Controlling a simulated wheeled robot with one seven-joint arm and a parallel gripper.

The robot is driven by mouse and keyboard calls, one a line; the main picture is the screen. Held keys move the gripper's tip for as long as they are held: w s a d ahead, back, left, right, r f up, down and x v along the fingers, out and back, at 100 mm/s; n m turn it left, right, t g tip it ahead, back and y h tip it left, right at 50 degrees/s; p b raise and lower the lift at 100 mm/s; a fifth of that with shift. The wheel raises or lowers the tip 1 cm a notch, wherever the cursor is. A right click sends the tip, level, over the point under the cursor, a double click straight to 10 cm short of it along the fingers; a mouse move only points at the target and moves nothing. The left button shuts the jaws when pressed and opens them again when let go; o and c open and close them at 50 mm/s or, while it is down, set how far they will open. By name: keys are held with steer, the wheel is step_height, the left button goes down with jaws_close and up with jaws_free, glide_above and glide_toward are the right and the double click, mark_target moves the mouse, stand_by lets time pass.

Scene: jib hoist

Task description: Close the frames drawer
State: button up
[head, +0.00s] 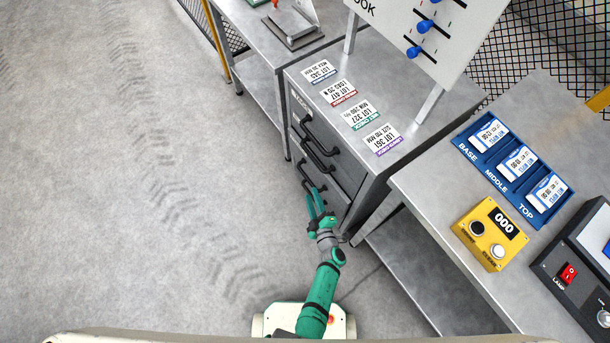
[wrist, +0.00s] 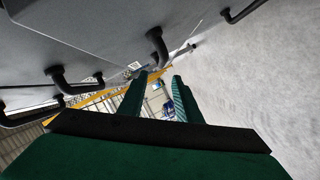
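A grey drawer cabinet (head: 350,185) stands right of my arm, with black bar handles on its front. Handles show at the upper (head: 303,122), middle (head: 320,155) and lower (head: 310,187) levels. I cannot read which drawer is the frames drawer, nor tell surely how far any drawer stands out. My green gripper (head: 316,203) is at the cabinet front, close to the lower handle; contact is unclear. In the wrist view its two fingers (wrist: 160,88) are apart with nothing seen between them. A black handle (wrist: 157,48) is just beyond the left fingertip there.
Several lot cards (head: 355,113) lie on the cabinet top under a white board (head: 425,35). A bench (head: 425,190) at the right holds a blue tray (head: 487,148) and a yellow counter box (head: 490,232). Another bench (head: 265,45) stands behind. Open floor (head: 150,200) lies left.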

mark_target(307, 180)
steer(key=x, duration=1.1)
steer(key=shift+w+f, duration=0.3)
jaws_close()
